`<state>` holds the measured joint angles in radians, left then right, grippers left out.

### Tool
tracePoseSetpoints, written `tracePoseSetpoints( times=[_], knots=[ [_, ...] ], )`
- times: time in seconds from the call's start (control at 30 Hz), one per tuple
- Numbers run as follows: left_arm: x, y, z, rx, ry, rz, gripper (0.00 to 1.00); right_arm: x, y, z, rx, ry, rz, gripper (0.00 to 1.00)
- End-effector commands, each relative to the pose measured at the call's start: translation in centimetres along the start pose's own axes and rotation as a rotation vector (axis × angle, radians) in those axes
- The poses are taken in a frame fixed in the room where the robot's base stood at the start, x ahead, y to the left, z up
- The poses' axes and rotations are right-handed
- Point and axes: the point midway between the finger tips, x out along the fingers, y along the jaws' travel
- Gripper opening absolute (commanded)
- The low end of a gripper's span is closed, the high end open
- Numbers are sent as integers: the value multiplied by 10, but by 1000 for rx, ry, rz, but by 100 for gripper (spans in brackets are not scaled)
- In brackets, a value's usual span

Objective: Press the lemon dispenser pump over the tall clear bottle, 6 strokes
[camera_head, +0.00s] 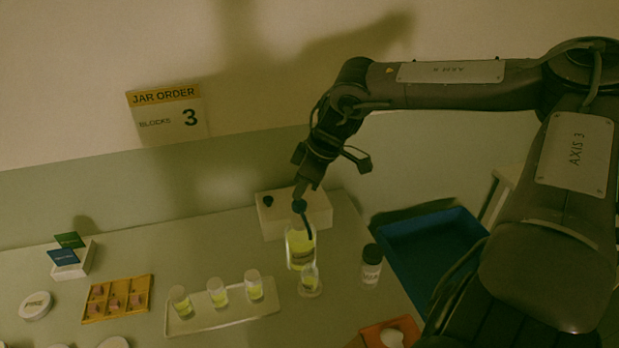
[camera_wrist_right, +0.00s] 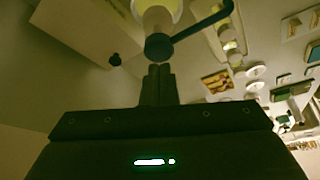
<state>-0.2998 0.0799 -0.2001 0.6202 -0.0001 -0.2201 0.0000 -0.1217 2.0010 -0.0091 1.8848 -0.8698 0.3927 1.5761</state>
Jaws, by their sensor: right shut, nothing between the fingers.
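The lemon dispenser (camera_head: 300,249) is a bottle of yellow-green liquid with a dark pump head (camera_head: 299,206). Its nozzle points toward the front right. A clear bottle (camera_head: 310,279) with some yellowish liquid stands under the nozzle's side, on a small round base. My right gripper (camera_head: 300,190) points down, shut and empty, right over the pump head. In the right wrist view the shut fingertips (camera_wrist_right: 158,70) are close to the round pump head (camera_wrist_right: 158,46); I cannot tell whether they touch. The nozzle (camera_wrist_right: 205,22) reaches to the right there. My left gripper is out of view.
A white block (camera_head: 318,212) stands behind the dispenser. A dark-capped jar (camera_head: 371,265) is to the right, beside a blue bin (camera_head: 430,250). A tray (camera_head: 225,318) of several yellow-filled jars is to the left, with an orange rack (camera_head: 118,299) beyond. A "JAR ORDER, BLOCKS 3" sign (camera_head: 166,115) is behind.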

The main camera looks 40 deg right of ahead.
Motion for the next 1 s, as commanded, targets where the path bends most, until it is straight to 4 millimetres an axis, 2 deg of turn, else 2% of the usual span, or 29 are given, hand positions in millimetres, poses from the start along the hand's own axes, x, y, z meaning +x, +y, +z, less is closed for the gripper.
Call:
tracePoseSetpoints(
  times=[0.27, 1.0],
  knots=[
    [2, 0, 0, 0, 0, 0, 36, 3, 0, 1, 0, 0, 0, 0],
    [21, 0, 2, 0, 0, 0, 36, 28, 0, 13, 1, -3, -1, 0]
  ],
)
